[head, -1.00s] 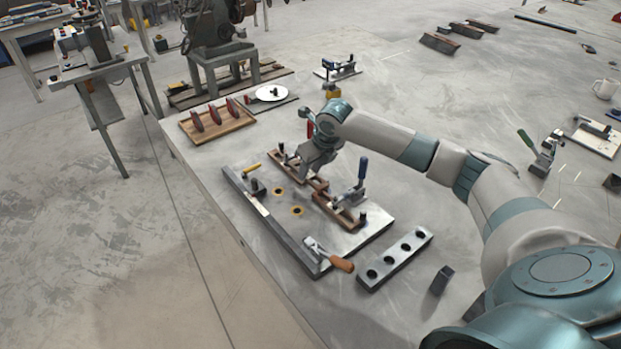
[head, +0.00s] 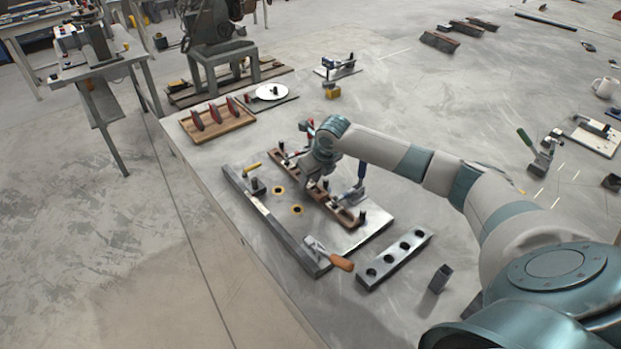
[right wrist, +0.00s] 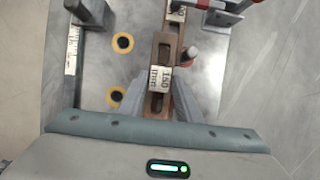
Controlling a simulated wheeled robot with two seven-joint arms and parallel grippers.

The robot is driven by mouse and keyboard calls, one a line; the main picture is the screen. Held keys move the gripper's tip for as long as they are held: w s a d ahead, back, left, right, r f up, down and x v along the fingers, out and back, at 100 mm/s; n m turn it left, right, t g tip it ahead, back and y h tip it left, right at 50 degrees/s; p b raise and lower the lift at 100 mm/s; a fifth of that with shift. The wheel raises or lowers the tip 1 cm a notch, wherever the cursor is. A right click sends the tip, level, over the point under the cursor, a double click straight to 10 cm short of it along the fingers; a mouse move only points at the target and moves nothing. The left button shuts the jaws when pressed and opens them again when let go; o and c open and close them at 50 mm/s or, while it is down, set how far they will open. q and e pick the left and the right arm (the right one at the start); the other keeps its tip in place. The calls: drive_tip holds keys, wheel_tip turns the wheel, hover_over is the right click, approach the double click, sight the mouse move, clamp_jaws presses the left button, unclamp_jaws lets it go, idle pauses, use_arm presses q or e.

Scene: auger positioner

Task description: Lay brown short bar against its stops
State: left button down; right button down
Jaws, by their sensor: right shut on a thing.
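The brown short bar (right wrist: 161,58), with a white 150 mm label, lies between the fingers of my right gripper (right wrist: 162,98) in the right wrist view. The gripper is shut on it. In the head view my right gripper (head: 318,180) is low over the row of brown bars on the steel fixture plate (head: 345,240) and hides part of the held bar. My left gripper is not in view.
An orange-handled clamp (head: 341,263) sits at the plate's near corner. A holed steel block (head: 394,262) lies to the right. The plate's yellow-ringed holes (head: 297,210) are uncovered.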

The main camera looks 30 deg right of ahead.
drive_tip(key=c, duration=1.3)
unclamp_jaws()
drive_tip(key=shift+f, duration=0.1)
drive_tip(key=shift+r, duration=0.2)
drive_tip(key=shift+r, duration=0.2)
drive_tip(key=shift+s+r, duration=0.15)
drive_tip(key=shift+r, duration=0.2)
drive_tip(key=b+v, duration=0.2)
drive_tip(key=v, duration=0.9)
drive_tip(key=shift+r, duration=0.15)
